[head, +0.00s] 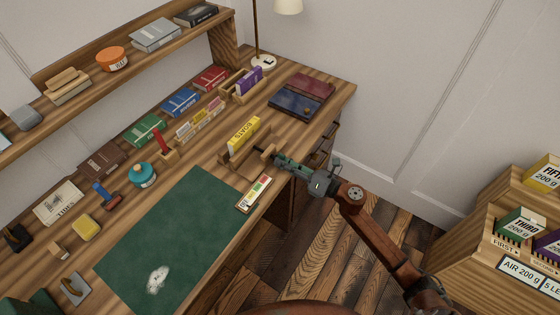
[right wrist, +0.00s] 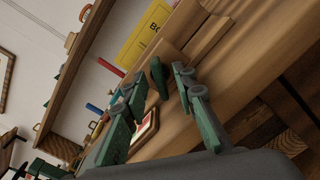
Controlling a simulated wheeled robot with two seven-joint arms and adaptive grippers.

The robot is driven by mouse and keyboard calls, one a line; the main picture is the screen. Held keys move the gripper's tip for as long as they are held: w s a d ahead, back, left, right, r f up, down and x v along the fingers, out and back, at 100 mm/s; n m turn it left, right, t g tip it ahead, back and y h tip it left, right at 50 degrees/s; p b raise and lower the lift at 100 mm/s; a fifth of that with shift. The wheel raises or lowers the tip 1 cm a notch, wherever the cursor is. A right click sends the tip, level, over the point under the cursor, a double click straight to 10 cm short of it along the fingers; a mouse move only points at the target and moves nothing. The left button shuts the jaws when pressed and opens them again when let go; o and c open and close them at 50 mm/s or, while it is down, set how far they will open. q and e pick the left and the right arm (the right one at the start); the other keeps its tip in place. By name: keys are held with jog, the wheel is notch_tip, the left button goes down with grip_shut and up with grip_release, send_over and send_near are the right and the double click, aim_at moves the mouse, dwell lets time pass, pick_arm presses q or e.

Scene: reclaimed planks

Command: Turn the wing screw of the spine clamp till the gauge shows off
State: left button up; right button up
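The wooden spine clamp (head: 236,161) stands near the desk's front edge with a yellow book (head: 243,134) upright in it. It also shows in the right wrist view, with the yellow book (right wrist: 146,32) behind. The dark green wing screw (right wrist: 158,76) shows between the fingers of my right gripper (right wrist: 158,98), which are apart. I cannot tell whether either finger touches it. My left gripper is out of view.
A green mat (head: 165,245) covers the desk's front left. Dark folders (head: 300,97) lie at the far right. A wooden crate (head: 490,250) stands right of the desk.

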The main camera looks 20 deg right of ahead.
jog(key=v, duration=1)
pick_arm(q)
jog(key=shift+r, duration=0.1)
pick_arm(e)
jog(key=shift+s, duration=0.1)
dwell(0.9)
